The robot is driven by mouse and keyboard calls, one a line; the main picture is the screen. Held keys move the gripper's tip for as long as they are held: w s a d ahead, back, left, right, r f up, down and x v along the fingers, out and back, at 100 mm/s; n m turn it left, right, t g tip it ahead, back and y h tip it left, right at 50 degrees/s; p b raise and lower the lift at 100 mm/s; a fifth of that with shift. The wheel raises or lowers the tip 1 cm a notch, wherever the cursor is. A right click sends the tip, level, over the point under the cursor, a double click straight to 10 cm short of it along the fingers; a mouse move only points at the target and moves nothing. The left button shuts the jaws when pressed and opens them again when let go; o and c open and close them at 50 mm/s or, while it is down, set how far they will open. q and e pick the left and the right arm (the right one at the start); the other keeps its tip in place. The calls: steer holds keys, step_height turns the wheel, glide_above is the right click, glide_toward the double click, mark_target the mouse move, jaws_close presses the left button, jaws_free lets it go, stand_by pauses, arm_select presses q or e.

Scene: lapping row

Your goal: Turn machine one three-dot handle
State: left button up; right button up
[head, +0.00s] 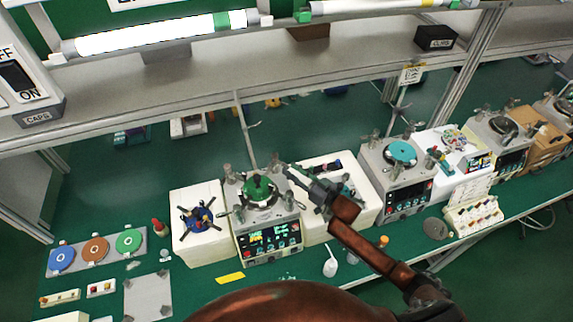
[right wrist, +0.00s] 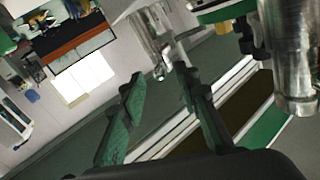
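Machine one appears to be the leftmost lapping machine (head: 268,238), a pale box with a lit front panel, a green round top (head: 259,190) and several metal posts around it. My right gripper (head: 290,172) is at the right rear of this top, close to a post. In the right wrist view its two green fingers (right wrist: 162,78) are apart with nothing held between them. A metal post with a small knob (right wrist: 155,45) shows beyond the fingertips, and a thicker metal cylinder (right wrist: 294,60) stands at the right. I cannot make out dot marks on any handle. My left gripper is not in view.
A white stand with a blue spoked piece (head: 197,218) is left of the machine, and a white box (head: 352,212) is right of it. Another machine with a teal disc (head: 400,153) stands further right. A shelf (head: 340,60) runs above.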

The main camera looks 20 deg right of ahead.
mark_target(286, 165)
steer(key=x, duration=0.3)
steer(key=shift+w, duration=0.1)
steer(key=shift+w+a+f, duration=0.1)
steer(key=shift+w+a, duration=0.1)
steer(key=shift+w, duration=0.05)
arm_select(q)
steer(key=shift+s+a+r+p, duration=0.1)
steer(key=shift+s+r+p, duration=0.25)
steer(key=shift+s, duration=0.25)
arm_select(e)
steer(key=shift+a, duration=0.1)
steer(key=shift+w, duration=0.1)
steer(key=shift+c, duration=0.6)
steer(key=c, duration=0.5)
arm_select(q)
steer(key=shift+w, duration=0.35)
arm_select(e)
jaws_close()
